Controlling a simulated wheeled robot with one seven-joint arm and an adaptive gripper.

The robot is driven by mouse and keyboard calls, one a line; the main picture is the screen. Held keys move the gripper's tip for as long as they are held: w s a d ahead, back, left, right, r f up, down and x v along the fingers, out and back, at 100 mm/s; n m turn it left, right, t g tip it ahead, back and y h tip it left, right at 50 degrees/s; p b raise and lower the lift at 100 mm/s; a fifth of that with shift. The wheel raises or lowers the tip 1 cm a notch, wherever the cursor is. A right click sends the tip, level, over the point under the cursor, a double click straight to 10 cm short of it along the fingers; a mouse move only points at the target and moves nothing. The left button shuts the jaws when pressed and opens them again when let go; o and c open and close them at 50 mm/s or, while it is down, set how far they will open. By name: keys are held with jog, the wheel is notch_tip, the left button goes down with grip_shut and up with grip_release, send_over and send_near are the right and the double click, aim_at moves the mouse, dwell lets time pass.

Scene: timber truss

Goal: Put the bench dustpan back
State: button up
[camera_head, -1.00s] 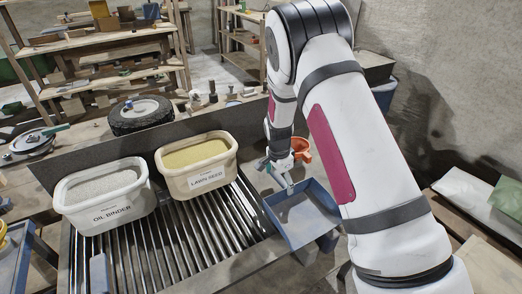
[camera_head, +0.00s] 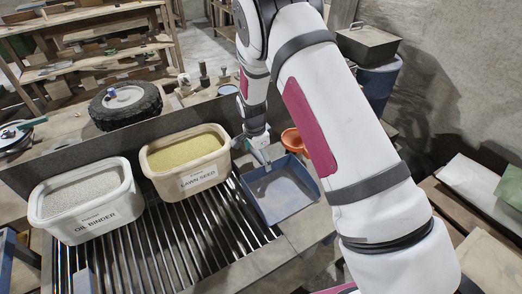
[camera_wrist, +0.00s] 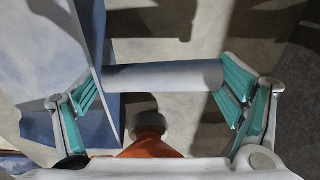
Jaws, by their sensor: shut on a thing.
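The bench dustpan (camera_head: 280,192) is a blue, shallow, open-fronted pan in the head view, at the right end of the slatted grate. My gripper (camera_head: 262,158) is at its far left side, shut on it. In the wrist view, my gripper (camera_wrist: 162,88) has teal pads on both sides of a grey bar (camera_wrist: 165,77), which looks like the dustpan's handle. Part of the blue pan (camera_wrist: 50,60) fills the left of that view. The pan looks empty. Whether it touches the bench or is held just above it, I cannot tell.
A lawn seed tub (camera_head: 186,177) and an oil binder tub (camera_head: 85,215) stand on the slatted grate (camera_head: 165,250) to the left. A tyre (camera_head: 126,105) lies behind the low wall.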

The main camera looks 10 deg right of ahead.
jog(key=shift+s+d+r, duration=0.1)
jog(key=shift+s+d, duration=0.1)
jog(key=shift+w+a, duration=0.1)
jog(key=o, duration=1.4)
notch_tip(320, 180, up, 12)
jog(key=s+a, duration=0.1)
jog(key=shift+s+b, duration=0.25)
jog(key=shift+b, duration=0.1)
